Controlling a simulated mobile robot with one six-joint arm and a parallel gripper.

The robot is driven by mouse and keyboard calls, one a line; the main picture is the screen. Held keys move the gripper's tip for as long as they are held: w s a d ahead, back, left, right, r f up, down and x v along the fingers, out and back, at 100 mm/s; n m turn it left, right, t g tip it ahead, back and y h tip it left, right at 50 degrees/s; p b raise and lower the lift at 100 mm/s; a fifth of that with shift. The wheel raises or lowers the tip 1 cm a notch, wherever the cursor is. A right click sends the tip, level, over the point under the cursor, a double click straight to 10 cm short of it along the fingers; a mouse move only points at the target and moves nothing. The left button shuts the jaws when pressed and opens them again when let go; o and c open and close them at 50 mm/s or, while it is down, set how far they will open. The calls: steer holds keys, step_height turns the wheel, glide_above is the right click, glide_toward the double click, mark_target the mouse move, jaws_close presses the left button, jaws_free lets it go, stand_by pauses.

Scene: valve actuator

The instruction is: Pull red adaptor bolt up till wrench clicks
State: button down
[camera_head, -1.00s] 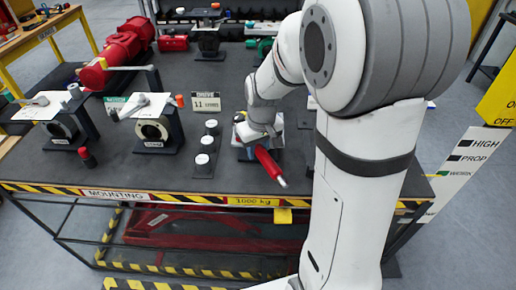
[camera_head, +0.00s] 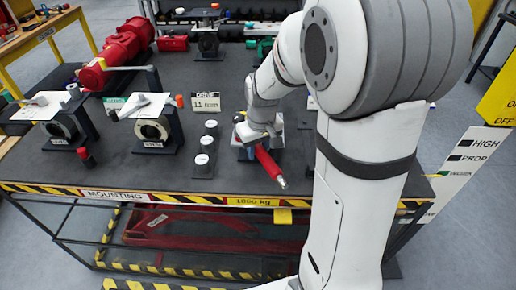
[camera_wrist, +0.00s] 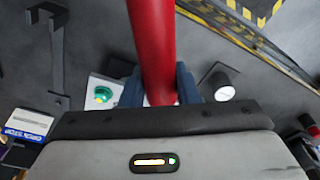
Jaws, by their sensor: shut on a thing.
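A red cylindrical bar (camera_head: 267,162) with a pale metal tip slants from my gripper toward the front of the bench in the head view. In the wrist view the red bar (camera_wrist: 152,40) runs from the top edge down between the two dark blue fingers of my gripper (camera_wrist: 160,90). The fingers are shut on it, one on each side. In the head view my gripper (camera_head: 258,144) is mostly hidden by my wrist, and so is where the bar's other end goes. I cannot tell the adaptor bolt apart from this bar.
Three white-topped cylinders (camera_head: 204,144) stand left of my gripper, by the 11 sign (camera_head: 206,102). Flanged stands (camera_head: 154,133) and a red actuator (camera_head: 119,50) are farther left. A striped bench edge (camera_head: 140,195) lies in front. My arm hides the right side.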

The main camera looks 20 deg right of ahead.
steer(key=shift+f+b, duration=0.8)
steer(key=shift+f, duration=0.2)
steer(key=shift+a, duration=0.15)
steer(key=shift+s+a+m, duration=0.1)
steer(key=shift+a+m, duration=0.9)
steer(key=shift+a, duration=0.15)
steer(key=shift+a+m+h, duration=0.3)
steer(key=shift+a+m, duration=0.7)
steer(key=shift+m, duration=0.1)
steer(key=shift+a, duration=0.2)
steer(key=shift+w+a+m+b, duration=0.2)
steer(key=shift+a+m+b, duration=0.05)
steer(key=shift+a+m, duration=0.25)
steer(key=shift+w+a+m+b, duration=0.15)
steer(key=shift+a+m+b, duration=0.05)
steer(key=shift+a+m, duration=0.3)
